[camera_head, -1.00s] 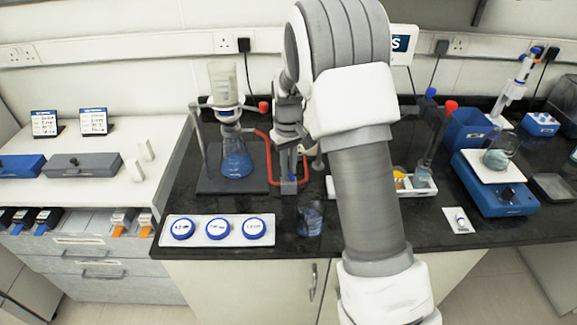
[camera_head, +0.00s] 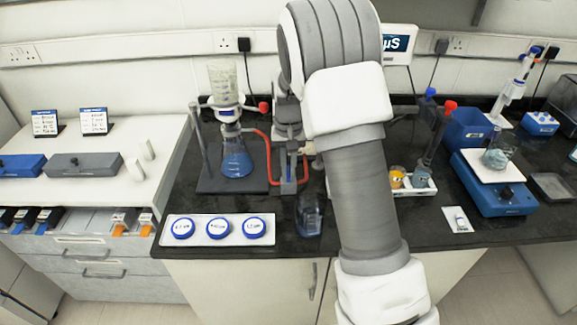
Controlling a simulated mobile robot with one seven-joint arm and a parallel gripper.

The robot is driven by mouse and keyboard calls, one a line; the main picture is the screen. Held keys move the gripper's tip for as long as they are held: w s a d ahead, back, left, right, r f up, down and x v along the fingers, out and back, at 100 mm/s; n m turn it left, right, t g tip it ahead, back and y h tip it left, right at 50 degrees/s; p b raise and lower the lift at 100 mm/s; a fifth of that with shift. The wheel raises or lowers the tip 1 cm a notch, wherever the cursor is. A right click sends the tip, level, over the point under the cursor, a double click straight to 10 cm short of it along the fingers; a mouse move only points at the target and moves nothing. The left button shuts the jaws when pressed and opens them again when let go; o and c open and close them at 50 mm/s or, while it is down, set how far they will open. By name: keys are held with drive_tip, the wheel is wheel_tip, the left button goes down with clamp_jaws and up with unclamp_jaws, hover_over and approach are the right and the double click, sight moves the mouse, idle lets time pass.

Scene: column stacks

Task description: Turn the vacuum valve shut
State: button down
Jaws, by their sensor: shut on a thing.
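The vacuum valve (camera_head: 289,186) is a small upright fitting on the black bench, right of the filter stand, with red tubing running to it. My gripper (camera_head: 292,148) is above it, pointing down, shut on the upper part of the valve. My arm and the gripper body hide much of the handle, so I cannot tell its angle. The filter flask (camera_head: 236,161) with blue liquid stands on a dark base to the left, under a clear funnel (camera_head: 223,82). Red tubing (camera_head: 267,150) loops between flask and valve.
A white tray with three blue-lidded dishes (camera_head: 217,241) lies at the front edge. A blue balance (camera_head: 495,188) and a tray of vials (camera_head: 420,182) are to the right.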

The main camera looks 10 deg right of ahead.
sight(289, 172)
drive_tip(key=c, duration=0.9)
unclamp_jaws()
wheel_tip(289, 172, up, 18)
drive_tip(key=shift+f+p, duration=0.25)
drive_tip(key=shift+p, duration=0.15)
drive_tip(key=shift+s, duration=0.1)
drive_tip(key=s+r+n+t, duration=0.15)
drive_tip(key=s+r, duration=0.25)
drive_tip(key=s, duration=0.4)
drive_tip(key=s+r+m+t, duration=0.1)
drive_tip(key=s+r+t, duration=0.1)
drive_tip(key=s+r, duration=0.35)
drive_tip(key=s+f, duration=0.1)
drive_tip(key=s, duration=0.4)
drive_tip(key=s+f+n+t, duration=0.1)
drive_tip(key=s+f, duration=0.1)
drive_tip(key=s, duration=0.3)
drive_tip(key=s+f+n+t, duration=0.1)
drive_tip(key=s+f, duration=0.1)
drive_tip(key=s, duration=0.3)
drive_tip(key=shift+s+f, duration=0.25)
drive_tip(key=shift+s, duration=0.1)
